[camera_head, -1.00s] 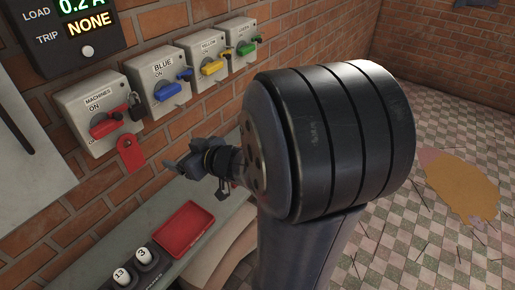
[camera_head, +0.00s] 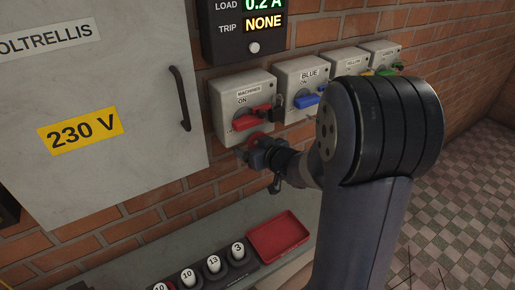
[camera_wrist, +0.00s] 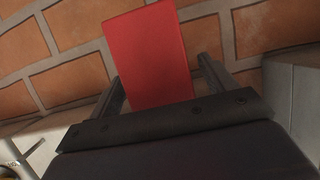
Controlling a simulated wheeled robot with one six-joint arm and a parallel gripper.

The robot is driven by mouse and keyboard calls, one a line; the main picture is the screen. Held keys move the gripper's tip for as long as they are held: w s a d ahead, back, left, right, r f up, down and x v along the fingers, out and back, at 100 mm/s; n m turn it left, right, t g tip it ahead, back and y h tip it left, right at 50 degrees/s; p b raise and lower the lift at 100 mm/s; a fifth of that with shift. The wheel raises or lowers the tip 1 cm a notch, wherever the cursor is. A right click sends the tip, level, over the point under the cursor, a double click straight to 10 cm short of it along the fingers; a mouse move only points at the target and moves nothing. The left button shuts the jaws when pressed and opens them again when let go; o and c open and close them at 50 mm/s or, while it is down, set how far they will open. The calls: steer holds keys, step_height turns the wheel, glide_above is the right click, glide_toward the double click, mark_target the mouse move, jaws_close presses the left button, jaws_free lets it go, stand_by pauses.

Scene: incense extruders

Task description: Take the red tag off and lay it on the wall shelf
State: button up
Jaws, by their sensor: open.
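The red tag (camera_head: 256,138) hangs below the red handle of the MACHINES switch box (camera_head: 243,98); my gripper hides most of it in the head view. In the wrist view the red tag (camera_wrist: 150,55) stands between my two open fingers, with a gap showing on its right side. My gripper (camera_head: 256,153) is just in front of the tag, empty and open. It also shows in the wrist view (camera_wrist: 163,88). The wall shelf (camera_head: 195,228) is the grey ledge below, along the brick wall.
A red tray (camera_head: 278,236) and a row of numbered white-topped pieces (camera_head: 214,264) are on the shelf. A black padlock (camera_head: 278,107) is at the red switch handle. Blue (camera_head: 305,90), yellow and green switches continue rightward. A grey cabinet (camera_head: 100,100) stands left. The shelf's back strip looks bare.

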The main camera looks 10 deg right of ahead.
steer(key=c, duration=1.1)
steer(key=shift+o, duration=0.2)
steer(key=shift+r+p, duration=0.25)
steer(key=shift+p, duration=0.1)
steer(key=shift+s, duration=0.1)
steer(key=shift+s+d+r+p, duration=0.1)
steer(key=shift+s+d+p, duration=0.15)
steer(key=shift+s, duration=0.7)
steer(key=shift+s+d+p, duration=0.15)
steer(key=shift+s+d, duration=0.2)
steer(key=shift+s, duration=0.55)
steer(key=shift+s+d+r+p, duration=0.1)
steer(key=shift+s+d+p, duration=0.15)
steer(key=shift+s, duration=0.7)
